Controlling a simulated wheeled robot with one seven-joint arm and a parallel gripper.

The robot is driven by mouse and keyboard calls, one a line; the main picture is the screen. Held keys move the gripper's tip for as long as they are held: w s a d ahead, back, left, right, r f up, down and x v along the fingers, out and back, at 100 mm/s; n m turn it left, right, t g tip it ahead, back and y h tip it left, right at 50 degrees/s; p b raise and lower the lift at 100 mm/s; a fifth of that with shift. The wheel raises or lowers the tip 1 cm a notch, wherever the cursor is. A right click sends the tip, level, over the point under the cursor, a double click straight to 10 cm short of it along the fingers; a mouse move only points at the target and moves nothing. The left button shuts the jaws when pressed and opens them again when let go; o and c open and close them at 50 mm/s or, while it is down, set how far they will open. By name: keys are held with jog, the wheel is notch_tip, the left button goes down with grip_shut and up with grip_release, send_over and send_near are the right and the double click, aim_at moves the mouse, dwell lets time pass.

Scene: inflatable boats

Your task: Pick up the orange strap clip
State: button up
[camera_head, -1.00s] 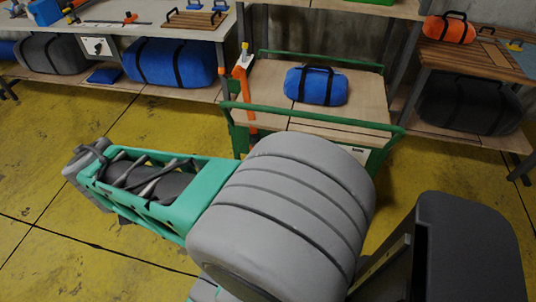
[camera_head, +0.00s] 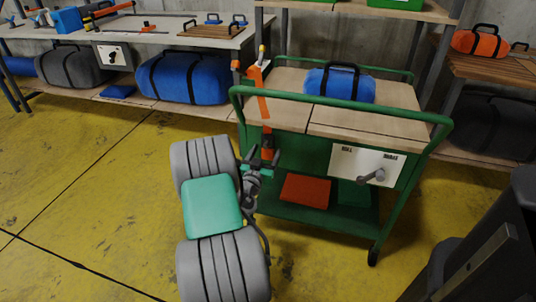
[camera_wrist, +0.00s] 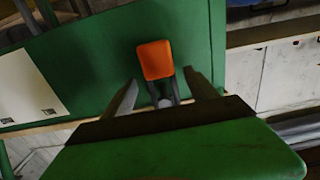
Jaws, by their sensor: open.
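An orange piece with dark prongs, which looks like the strap clip (camera_wrist: 155,60), shows in the wrist view against a green panel. My gripper (camera_wrist: 162,82) is open, with one finger on each side of the prongs; I cannot tell whether either finger touches them. In the head view my gripper (camera_head: 265,156) is at the left side of the green cart, just below an orange upright piece (camera_head: 257,92). I cannot tell whether the clip is part of that upright. The gripper partly covers the lower orange part there.
The green cart (camera_head: 345,112) carries a blue bag (camera_head: 340,87) on top and a red item (camera_head: 306,190) on its lower shelf. A workbench (camera_head: 215,38) stands behind at left, with a blue bag (camera_head: 185,78) beneath. Yellow floor (camera_head: 90,190) is clear at left.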

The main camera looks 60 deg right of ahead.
jog(key=shift+w+d, duration=0.15)
jog(key=shift+d, duration=0.65)
jog(key=shift+r, duration=0.1)
grip_shut()
